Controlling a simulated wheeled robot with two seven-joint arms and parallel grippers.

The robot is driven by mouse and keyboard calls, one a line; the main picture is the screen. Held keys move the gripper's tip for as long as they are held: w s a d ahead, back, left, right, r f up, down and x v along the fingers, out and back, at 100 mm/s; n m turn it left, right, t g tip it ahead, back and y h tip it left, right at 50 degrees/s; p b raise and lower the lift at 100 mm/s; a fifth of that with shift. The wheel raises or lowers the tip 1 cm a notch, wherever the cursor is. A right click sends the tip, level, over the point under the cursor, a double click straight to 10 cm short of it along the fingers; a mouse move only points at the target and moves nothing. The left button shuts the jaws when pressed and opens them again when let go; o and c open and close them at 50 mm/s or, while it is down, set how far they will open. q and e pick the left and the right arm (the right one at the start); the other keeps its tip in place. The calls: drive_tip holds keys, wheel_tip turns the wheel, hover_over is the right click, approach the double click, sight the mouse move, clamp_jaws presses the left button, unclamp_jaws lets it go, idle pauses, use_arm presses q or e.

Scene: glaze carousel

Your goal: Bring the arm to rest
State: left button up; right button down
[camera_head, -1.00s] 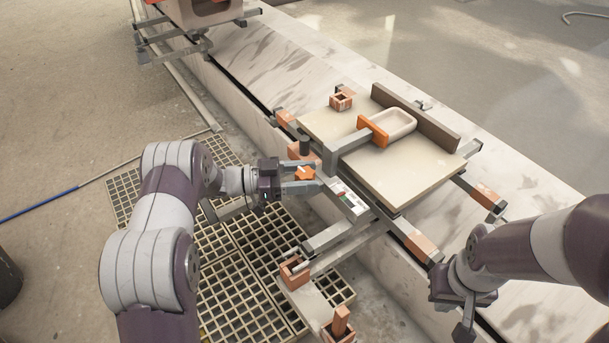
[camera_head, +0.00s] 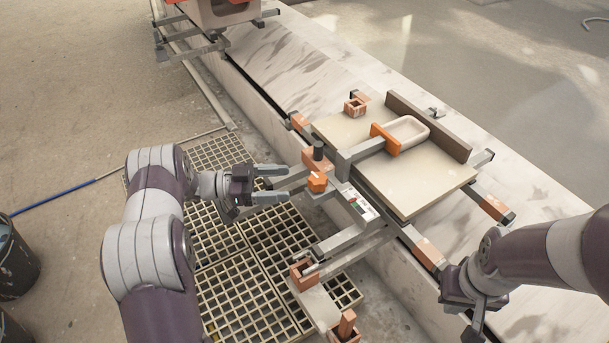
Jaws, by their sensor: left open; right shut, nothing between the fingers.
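My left gripper (camera_head: 278,184) is open and empty over the floor grating, its two fingers pointing right. Its fingertips are apart from the orange knob (camera_head: 317,183) on the carousel frame, a short gap to the left of it. My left arm reaches in from the lower left. My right gripper (camera_head: 474,325) hangs at the lower right, by the near edge of the stone ledge.
Metal arms with orange blocks (camera_head: 303,273) stick out toward me. The marble ledge (camera_head: 270,60) runs diagonally. Grating (camera_head: 235,290) covers the floor, and a dark bucket (camera_head: 14,262) stands at left.

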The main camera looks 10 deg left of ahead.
use_arm(q)
drive_tip(key=v, duration=0.3)
drive_tip(key=shift+a, duration=0.1)
